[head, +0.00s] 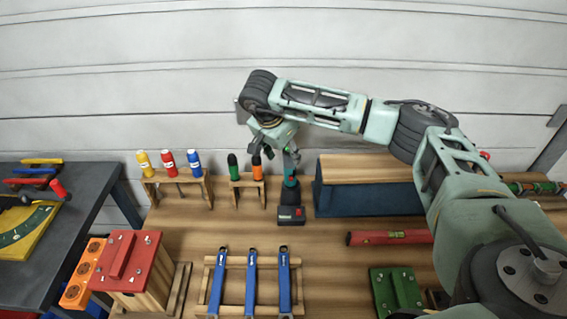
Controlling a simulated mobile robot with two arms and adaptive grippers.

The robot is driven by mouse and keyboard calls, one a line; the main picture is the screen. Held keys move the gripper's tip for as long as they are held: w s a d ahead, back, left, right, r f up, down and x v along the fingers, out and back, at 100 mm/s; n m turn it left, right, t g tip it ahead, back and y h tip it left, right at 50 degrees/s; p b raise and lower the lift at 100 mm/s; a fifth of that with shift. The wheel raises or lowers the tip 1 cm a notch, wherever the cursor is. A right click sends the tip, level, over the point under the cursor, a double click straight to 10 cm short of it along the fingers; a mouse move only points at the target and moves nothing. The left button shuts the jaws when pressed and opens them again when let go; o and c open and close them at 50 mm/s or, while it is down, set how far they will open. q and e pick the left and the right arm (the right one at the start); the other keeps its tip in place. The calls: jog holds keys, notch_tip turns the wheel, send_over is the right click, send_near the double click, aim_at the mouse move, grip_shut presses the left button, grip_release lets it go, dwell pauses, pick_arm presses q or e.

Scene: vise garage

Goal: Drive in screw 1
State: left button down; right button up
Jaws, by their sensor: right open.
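A cordless driver (290,205), teal and black with a dark battery foot, stands upright on the wooden bench. My right gripper (281,152) is open and points down at the top of the driver, its fingers beside or just above it. The gripper partly hides the driver's head, and I cannot tell whether they touch. My left gripper is out of view.
A small rack (248,187) with green and orange handles stands just left of the driver. A dark-blue box with a wooden top (370,183) stands close on the right. A red level (390,238) lies to the right.

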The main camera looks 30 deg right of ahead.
aim_at(286, 159)
jog(key=shift+w+f+b, duration=0.15)
jog(key=shift+f+b, duration=0.15)
jog(key=shift+f, duration=0.5)
jog(key=shift+x, duration=1)
jog(key=p+x, duration=0.1)
jog(key=x, duration=0.4)
jog(key=shift+a+f+p, duration=0.1)
jog(key=shift+p, duration=0.25)
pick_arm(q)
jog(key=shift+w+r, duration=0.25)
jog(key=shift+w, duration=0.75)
pick_arm(e)
jog(key=shift+d+f, duration=0.2)
jog(key=shift+f, duration=0.45)
jog(key=shift+c, duration=0.4)
